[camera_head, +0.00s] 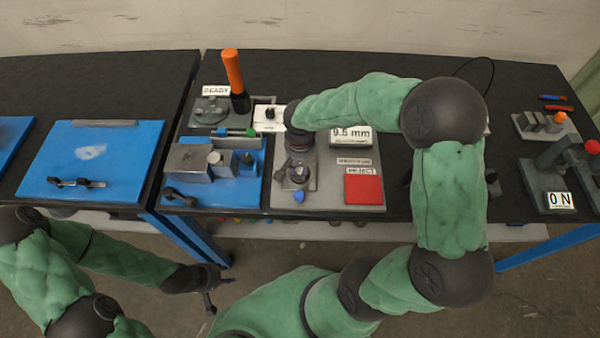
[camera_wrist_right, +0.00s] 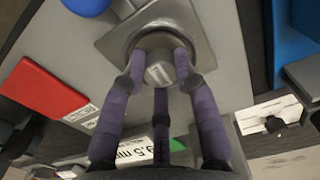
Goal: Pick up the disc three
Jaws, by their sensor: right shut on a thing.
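A small grey metal disc (camera_wrist_right: 159,72) sits in a round metal dish (camera_wrist_right: 125,38) in the right wrist view. I see no number on it, so I cannot tell if it is disc three. My right gripper (camera_wrist_right: 160,62) is shut on it, with its purple fingers around its sides. In the head view my right gripper (camera_head: 298,176) points down at the dish on the grey panel, and it largely hides the disc. My left gripper (camera_head: 216,288) hangs in front of the table's edge, empty, with its fingers spread.
A red REJECT pad (camera_head: 363,189) and a 9.5 mm display (camera_head: 350,136) lie right of the dish. A blue fixture (camera_head: 235,190) with metal blocks is left of it. An orange-handled tool (camera_head: 234,72) stands behind. A blue plate (camera_head: 92,160) lies on the left table.

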